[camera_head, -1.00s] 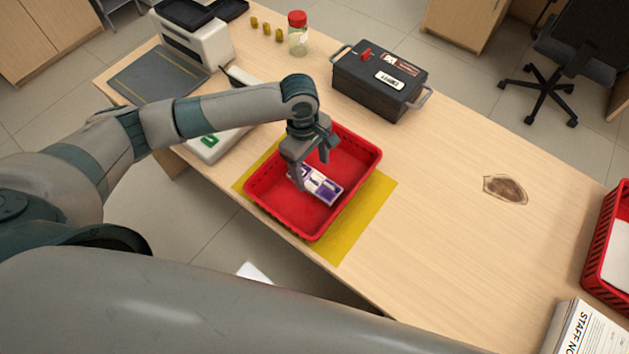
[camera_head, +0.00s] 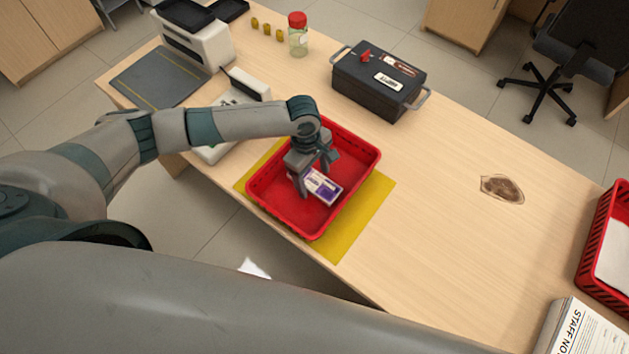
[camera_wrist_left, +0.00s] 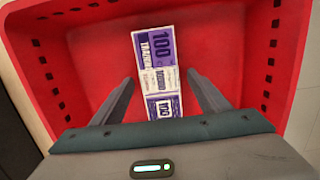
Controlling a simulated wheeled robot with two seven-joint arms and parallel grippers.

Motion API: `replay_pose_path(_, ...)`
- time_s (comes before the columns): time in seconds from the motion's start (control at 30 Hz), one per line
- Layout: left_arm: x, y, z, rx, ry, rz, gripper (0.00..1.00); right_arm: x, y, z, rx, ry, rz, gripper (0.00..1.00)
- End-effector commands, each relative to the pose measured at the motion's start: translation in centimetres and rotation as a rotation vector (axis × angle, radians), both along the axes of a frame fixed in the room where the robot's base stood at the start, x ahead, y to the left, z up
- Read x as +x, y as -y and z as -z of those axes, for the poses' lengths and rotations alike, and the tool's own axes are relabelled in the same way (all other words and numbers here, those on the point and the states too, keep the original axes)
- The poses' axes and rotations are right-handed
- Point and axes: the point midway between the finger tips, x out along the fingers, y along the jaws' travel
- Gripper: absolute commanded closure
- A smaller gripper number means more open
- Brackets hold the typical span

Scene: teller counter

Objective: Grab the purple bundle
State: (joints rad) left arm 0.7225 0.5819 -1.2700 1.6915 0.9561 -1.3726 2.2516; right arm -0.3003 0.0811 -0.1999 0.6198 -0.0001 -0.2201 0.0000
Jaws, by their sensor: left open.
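The purple bundle (camera_head: 323,187), a purple and white stack of notes marked 100, lies flat in the red tray (camera_head: 269,202) on the counter. My left gripper (camera_head: 314,178) is inside the tray, over the upper left end of the bundle. It is open. In the left wrist view, the bundle (camera_wrist_left: 156,62) runs lengthwise away from the gripper, and its near end lies between the two fingers (camera_wrist_left: 160,98). Both fingers look apart from it. The red tray's floor (camera_wrist_left: 95,60) shows around it. My right gripper is not in view.
The tray sits on a yellow mat (camera_head: 362,215). A black cash box (camera_head: 378,82) stands behind it, with a white device (camera_head: 246,88) to the left. A second red basket (camera_head: 606,240) and a paper stack (camera_head: 582,330) are at the right. The counter's middle right is clear except for a brown stain.

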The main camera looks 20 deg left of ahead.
Motion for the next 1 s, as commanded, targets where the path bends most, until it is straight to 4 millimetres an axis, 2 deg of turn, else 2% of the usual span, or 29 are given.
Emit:
replay_pose_path(0.1, 0.0, 0.0, 0.0, 0.000, 0.000, 0.000, 0.31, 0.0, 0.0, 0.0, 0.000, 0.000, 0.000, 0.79)
replay_pose_path(0.13, 0.0, 0.0, 0.0, 0.000, 0.000, 0.000, 0.36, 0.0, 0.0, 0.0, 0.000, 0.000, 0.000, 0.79)
replay_pose_path(0.3, 0.0, 0.0, 0.0, 0.000, 0.000, 0.000, 0.77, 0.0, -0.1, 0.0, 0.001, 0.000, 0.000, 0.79)
replay_pose_path(0.37, 0.0, 0.0, -0.1, 0.000, 0.000, 0.000, 0.78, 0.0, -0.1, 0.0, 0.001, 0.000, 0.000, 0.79)
replay_pose_path(0.4, 0.0, 0.0, -0.1, 0.000, 0.000, 0.000, 0.81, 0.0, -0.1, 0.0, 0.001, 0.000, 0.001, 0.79)
replay_pose_path(0.7, 0.1, 0.0, -0.5, 0.000, 0.001, -0.001, 0.81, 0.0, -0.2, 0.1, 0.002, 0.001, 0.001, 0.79)
replay_pose_path(0.87, 0.1, 0.0, -1.9, -0.001, 0.002, 0.000, 0.81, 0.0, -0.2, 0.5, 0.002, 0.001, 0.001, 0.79)
replay_pose_path(1.0, 0.1, 0.0, -4.0, -0.002, 0.003, 0.001, 0.81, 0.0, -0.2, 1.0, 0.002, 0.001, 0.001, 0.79)
